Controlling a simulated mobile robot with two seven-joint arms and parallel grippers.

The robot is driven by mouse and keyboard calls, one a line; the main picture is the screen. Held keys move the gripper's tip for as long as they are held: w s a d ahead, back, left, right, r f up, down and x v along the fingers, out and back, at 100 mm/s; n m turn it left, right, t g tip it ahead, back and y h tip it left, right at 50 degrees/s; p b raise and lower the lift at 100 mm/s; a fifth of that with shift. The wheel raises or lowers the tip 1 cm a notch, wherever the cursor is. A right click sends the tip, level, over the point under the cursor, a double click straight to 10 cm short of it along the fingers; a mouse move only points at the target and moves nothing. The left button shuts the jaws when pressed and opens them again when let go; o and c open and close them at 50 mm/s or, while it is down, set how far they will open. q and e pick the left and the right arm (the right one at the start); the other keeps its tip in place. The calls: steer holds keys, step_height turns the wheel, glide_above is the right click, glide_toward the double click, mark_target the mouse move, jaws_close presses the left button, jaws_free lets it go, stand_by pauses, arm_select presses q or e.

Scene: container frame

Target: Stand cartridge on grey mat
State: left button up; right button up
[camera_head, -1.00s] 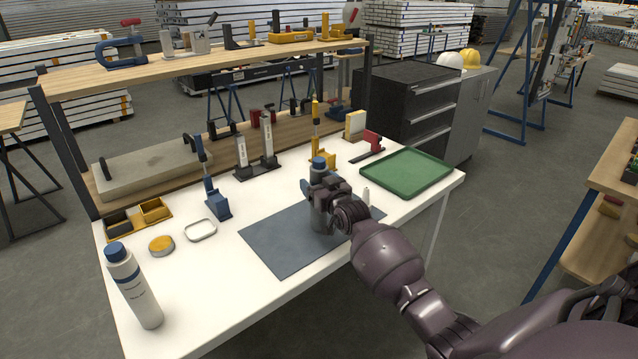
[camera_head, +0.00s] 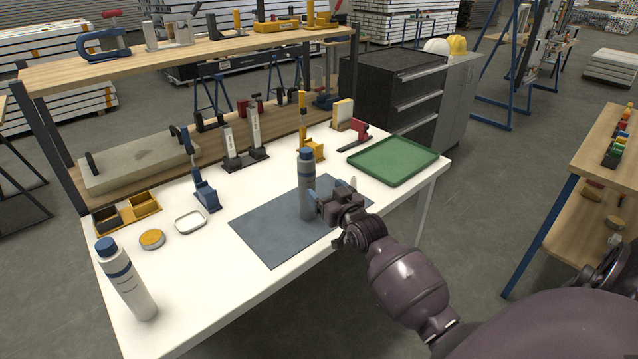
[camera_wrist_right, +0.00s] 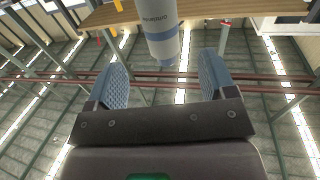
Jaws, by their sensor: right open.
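A grey cartridge (camera_head: 306,190) with a blue cap stands upright on the dark grey mat (camera_head: 265,228), near its middle. My right gripper (camera_head: 318,203) is just to the right of the cartridge's lower body in the head view, with its fingers open. In the right wrist view the cartridge (camera_wrist_right: 160,28) shows at the top, beyond the open fingers (camera_wrist_right: 163,85), with a clear gap visible around it. My left gripper is not in view.
A white bottle (camera_head: 128,286) with a blue cap stands at the table's front left. A green tray (camera_head: 388,178) lies at the right. A blue stand (camera_head: 205,192), a yellow tin (camera_head: 152,239), a white ring-like dish (camera_head: 190,221) and a yellow stand (camera_head: 312,150) surround the mat.

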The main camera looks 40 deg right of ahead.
steer(key=s+a+f+g, duration=0.2)
steer(key=s+a+f, duration=0.3)
steer(key=s, duration=0.4)
steer(key=s+a+f+n+g+y, duration=0.1)
steer(key=s+a+f+g, duration=0.1)
steer(key=s+a+f, duration=0.3)
steer(key=s+a+f+n+g+y, duration=0.1)
steer(key=s+a+f+g, duration=0.1)
steer(key=s+a+f, duration=0.3)
steer(key=s+f, duration=0.4)
steer(key=s, duration=0.5)
steer(key=shift+s+f+g, duration=0.3)
